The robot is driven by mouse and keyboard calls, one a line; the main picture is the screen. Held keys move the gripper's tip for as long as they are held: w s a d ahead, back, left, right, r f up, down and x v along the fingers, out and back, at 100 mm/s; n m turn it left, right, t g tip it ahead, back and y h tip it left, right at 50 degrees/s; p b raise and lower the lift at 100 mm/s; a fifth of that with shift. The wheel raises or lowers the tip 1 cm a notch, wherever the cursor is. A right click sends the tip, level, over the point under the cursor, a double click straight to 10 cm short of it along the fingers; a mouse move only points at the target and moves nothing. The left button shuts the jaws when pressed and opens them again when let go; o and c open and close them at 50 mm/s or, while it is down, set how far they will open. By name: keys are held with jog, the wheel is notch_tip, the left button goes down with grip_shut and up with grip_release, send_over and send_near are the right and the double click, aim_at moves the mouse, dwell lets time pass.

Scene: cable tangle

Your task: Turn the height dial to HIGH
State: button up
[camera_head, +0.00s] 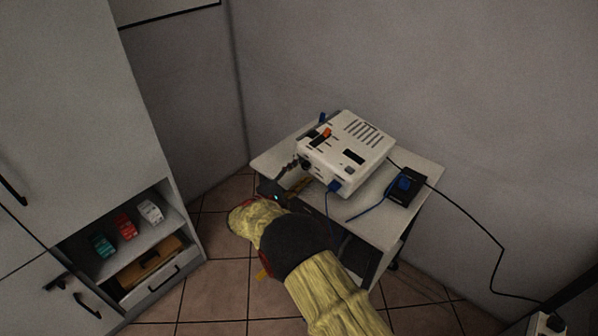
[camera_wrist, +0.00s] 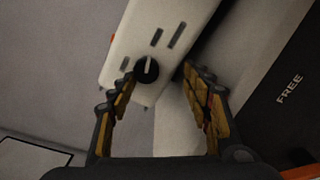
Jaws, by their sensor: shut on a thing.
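The height dial is a round black knob with a pale pointer line, seen in the wrist view (camera_wrist: 146,70) on a white box (camera_wrist: 122,35). Its pointer runs roughly up in that picture; no HIGH mark is readable. In the head view the white box (camera_head: 350,133) sits tilted on a small table (camera_head: 415,210). My gripper (camera_wrist: 163,85) is at the box's dial end. Its fingers stand wide apart, the left tip beside the knob and the right tip at the box's edge. The exact contact is hard to see. My arm partly hides the gripper in the head view.
A black pad (camera_head: 415,196) with a blue plug (camera_head: 403,183) lies right of the box. Blue and black cables (camera_head: 465,212) run off it. A black panel marked FREE (camera_wrist: 290,85) shows in the wrist view. A cabinet (camera_head: 85,90) stands left; walls close in behind.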

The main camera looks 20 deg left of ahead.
jog(key=shift+d, duration=0.1)
dwell(0.5)
jog(key=v, duration=1.2)
